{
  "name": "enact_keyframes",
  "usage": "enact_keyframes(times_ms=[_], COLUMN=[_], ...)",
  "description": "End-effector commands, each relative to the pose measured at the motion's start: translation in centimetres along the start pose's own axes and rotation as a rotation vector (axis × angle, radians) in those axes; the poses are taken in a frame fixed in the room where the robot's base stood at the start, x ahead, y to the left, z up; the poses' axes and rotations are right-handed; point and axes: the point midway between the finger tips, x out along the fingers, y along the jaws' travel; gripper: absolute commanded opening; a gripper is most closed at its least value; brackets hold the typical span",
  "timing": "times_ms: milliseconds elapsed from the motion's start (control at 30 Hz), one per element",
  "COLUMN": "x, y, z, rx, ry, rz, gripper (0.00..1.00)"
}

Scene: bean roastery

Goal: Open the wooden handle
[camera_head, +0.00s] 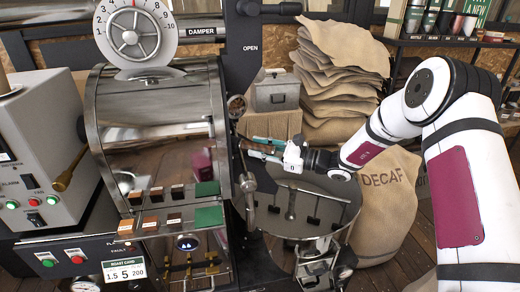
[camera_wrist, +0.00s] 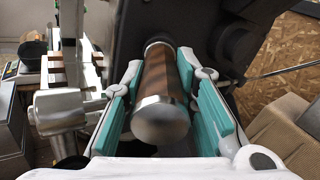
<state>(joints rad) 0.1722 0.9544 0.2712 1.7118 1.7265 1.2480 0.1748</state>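In the wrist view, a brown wooden handle (camera_wrist: 163,80) with a rounded metal end cap points toward the camera. It lies between the teal finger pads of my gripper (camera_wrist: 165,95). The pads are spread on both sides of the handle, with a narrow gap at the left; contact at the right pad is unclear. In the head view, my gripper (camera_head: 262,148) reaches in from the right to the front plate of the roaster (camera_head: 155,110), above the round cooling tray (camera_head: 320,190). The handle between the fingers is mostly hidden there.
A metal lever (camera_head: 248,185) stands just below my gripper. A grey lidded box (camera_head: 276,92) is behind it. Stacked burlap sacks (camera_head: 335,85) and a DECAF sack (camera_head: 385,200) are at the right. A grey control box (camera_head: 40,140) is at the left.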

Motion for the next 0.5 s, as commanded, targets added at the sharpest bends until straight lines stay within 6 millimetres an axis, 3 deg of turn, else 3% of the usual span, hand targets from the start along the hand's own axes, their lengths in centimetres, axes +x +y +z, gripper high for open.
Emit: enact_keyframes(times_ms=[167, 500], x=[-0.5, -8.4], y=[0.0, -0.1], z=[0.0, 0.0], rx=[-0.001, 0.000], ry=[0.001, 0.001], rz=[-0.001, -0.005], gripper=[0.00, 0.00])
